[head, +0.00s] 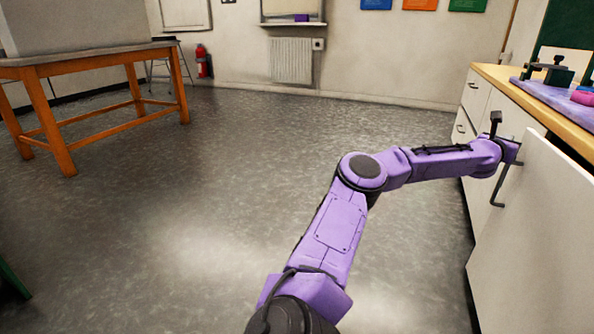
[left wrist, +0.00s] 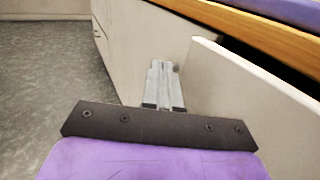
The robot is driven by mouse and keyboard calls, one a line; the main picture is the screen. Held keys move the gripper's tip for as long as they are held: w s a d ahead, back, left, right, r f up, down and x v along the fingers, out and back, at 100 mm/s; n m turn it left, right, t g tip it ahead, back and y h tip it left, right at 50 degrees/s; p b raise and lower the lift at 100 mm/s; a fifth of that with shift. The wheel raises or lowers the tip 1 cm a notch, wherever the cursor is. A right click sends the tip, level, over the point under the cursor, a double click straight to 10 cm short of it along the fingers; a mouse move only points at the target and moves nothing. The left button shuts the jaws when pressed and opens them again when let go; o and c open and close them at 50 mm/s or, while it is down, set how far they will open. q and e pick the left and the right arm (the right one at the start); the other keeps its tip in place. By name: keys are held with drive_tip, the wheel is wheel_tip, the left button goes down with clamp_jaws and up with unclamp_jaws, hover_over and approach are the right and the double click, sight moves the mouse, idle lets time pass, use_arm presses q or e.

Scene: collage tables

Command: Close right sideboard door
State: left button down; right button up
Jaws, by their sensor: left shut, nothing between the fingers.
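The right sideboard door (head: 545,230) is a white panel standing partly open at the right of the head view. A dark bar handle (head: 499,192) is near its left edge. My left gripper (head: 516,150) is at the door's upper left corner, close above the handle. In the left wrist view the grey fingers (left wrist: 164,85) are together and empty, just left of the door's free edge (left wrist: 194,58). I cannot tell whether they touch the door. My right gripper is out of view.
The sideboard's wooden top (head: 545,112) holds a purple mat (head: 545,93) with several items. Closed white fronts (head: 475,98) are farther along. An orange-legged table (head: 45,95) stands at the left. The grey floor (head: 220,180) between is clear.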

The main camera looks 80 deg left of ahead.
use_arm(q)
drive_tip(key=shift+w, duration=0.1)
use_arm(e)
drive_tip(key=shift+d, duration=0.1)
use_arm(q)
drive_tip(key=shift+a, duration=0.1)
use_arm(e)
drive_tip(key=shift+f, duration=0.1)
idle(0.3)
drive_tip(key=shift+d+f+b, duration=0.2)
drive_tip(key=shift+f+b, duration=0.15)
use_arm(q)
drive_tip(key=s+a+p, duration=0.4)
drive_tip(key=s+a, duration=0.2)
drive_tip(key=s, duration=0.6)
drive_tip(key=shift+s+a, duration=0.25)
drive_tip(key=shift+a, duration=0.05)
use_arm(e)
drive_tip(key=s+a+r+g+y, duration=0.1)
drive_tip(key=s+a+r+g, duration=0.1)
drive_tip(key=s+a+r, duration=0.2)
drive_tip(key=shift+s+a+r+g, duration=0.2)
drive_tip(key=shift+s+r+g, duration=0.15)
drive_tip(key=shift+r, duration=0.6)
